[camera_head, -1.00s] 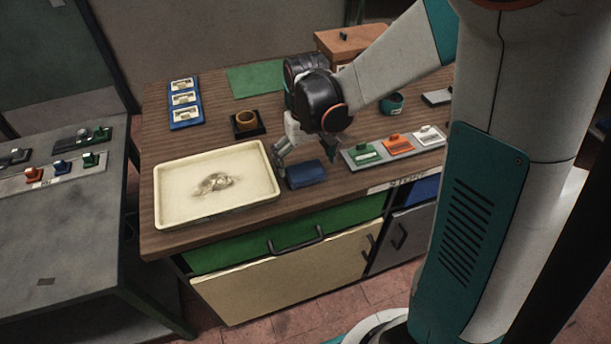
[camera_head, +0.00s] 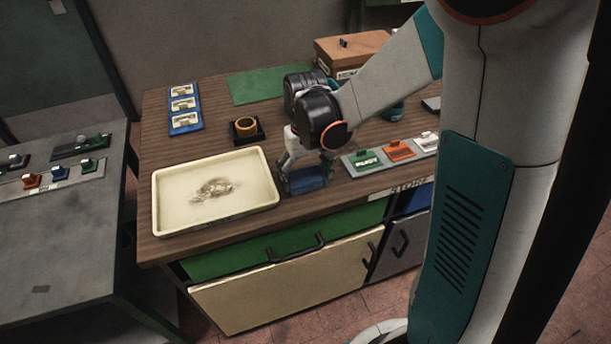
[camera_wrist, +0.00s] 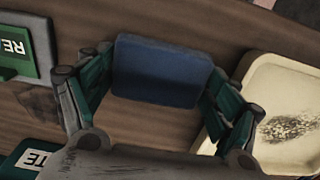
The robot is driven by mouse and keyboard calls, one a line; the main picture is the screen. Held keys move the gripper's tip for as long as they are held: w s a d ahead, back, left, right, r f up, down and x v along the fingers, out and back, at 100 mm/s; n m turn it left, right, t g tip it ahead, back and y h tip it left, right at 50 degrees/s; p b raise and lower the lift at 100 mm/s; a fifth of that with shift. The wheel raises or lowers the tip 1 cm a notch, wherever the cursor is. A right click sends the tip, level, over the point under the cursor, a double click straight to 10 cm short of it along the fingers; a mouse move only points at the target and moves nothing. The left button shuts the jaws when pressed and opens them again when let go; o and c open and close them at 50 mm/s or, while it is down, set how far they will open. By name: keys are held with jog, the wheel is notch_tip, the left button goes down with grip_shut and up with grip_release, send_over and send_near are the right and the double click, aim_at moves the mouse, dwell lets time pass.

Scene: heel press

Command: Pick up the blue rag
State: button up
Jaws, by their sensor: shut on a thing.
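The blue rag (camera_head: 306,181) is a folded, block-like blue piece at the front edge of the wooden bench, right of the cream tray. In the wrist view the rag (camera_wrist: 160,70) sits between the two green-padded fingers. My gripper (camera_head: 306,178) reaches down over the rag with one finger at each end, and it is shut on it. In the wrist view my gripper (camera_wrist: 158,88) spans the rag's width. I cannot tell whether the rag is clear of the bench top.
The cream tray (camera_head: 170,222) with a grey smudge stands close on the left. A panel with green, orange and white labelled blocks (camera_head: 398,150) lies close on the right. A dark holder with a tan ring (camera_head: 246,127) stands behind. Drawers (camera_head: 280,242) are below the bench edge.

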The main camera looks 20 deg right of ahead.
aim_at(306, 176)
notch_tip(306, 176, up, 20)
jog(key=p, duration=0.6)
jog(key=shift+p, duration=0.3)
